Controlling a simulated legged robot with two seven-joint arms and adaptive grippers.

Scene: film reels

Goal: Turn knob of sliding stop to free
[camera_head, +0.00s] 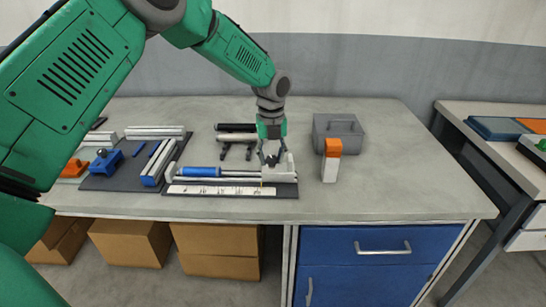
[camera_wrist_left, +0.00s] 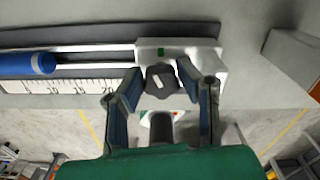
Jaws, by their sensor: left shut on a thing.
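The sliding stop is a white block (camera_head: 283,166) at the right end of a ruled rail fixture on the bench; it also shows in the wrist view (camera_wrist_left: 205,58). Its dark grey knob (camera_wrist_left: 163,80) carries a short white line, tilted slightly off upright with its top to the left. A small green mark (camera_wrist_left: 160,51) is on the block just above the knob. My left gripper (camera_head: 269,160) is over the block, shut on the knob, with a finger on either side in the wrist view (camera_wrist_left: 166,82). My right gripper is not in view.
A blue cylinder (camera_head: 203,171) lies along the rail, above a white ruler (camera_head: 215,190). A white and orange block (camera_head: 331,165) and a grey box (camera_head: 339,132) stand to the right. Blue and grey fixtures (camera_head: 103,162) lie left. The bench's right end is clear.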

